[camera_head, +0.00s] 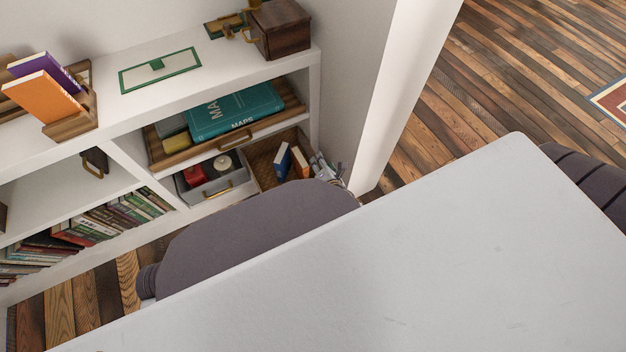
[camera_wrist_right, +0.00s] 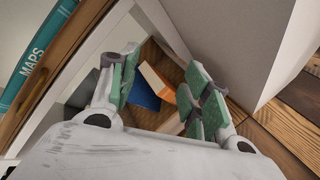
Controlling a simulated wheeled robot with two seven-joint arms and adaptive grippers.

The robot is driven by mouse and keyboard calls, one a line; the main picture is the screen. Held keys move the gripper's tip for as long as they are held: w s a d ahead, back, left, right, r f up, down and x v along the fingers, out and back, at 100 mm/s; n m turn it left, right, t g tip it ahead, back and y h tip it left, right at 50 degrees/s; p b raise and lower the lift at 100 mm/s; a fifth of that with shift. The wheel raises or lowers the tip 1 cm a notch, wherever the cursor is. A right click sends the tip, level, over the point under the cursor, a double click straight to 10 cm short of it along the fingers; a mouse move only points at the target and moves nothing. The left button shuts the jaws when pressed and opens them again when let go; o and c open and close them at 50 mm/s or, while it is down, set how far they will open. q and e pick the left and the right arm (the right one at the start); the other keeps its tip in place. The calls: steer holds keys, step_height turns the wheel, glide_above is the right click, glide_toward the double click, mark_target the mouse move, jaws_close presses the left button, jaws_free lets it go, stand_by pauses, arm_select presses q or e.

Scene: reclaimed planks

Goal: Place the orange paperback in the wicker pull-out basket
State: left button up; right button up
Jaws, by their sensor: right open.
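The wicker pull-out basket (camera_head: 262,163) sits in the low right bay of the white shelf. An orange paperback (camera_head: 301,163) and a blue book stand tilted inside it. In the right wrist view the orange cover (camera_wrist_right: 185,97) shows beside one finger, partly hidden by it. My right gripper (camera_head: 325,168) is at the basket's right end, partly behind a grey chair. Its green-padded fingers (camera_wrist_right: 158,98) are apart, with the books seen beyond and between them; I cannot tell whether they touch. My left gripper is not in view.
Another orange book (camera_head: 43,97) stands with a purple one in a wooden holder on the shelf top. A grey bin (camera_head: 212,185) adjoins the basket. A tray with a teal maps book (camera_head: 235,113) is above. The chair (camera_head: 250,235) and white table (camera_head: 400,270) stand in front.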

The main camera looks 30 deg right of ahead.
steer(key=s+a+r+m+g+y, duration=0.3)
steer(key=s+a+m, duration=0.2)
steer(key=m, duration=0.5)
steer(key=s+a+r+m+g+y, duration=0.3)
steer(key=s+a+m, duration=0.3)
steer(key=s+m, duration=0.4)
steer(key=shift+s+a+r+g, duration=0.2)
steer(key=shift+r+g, duration=0.45)
steer(key=shift+g, duration=0.15)
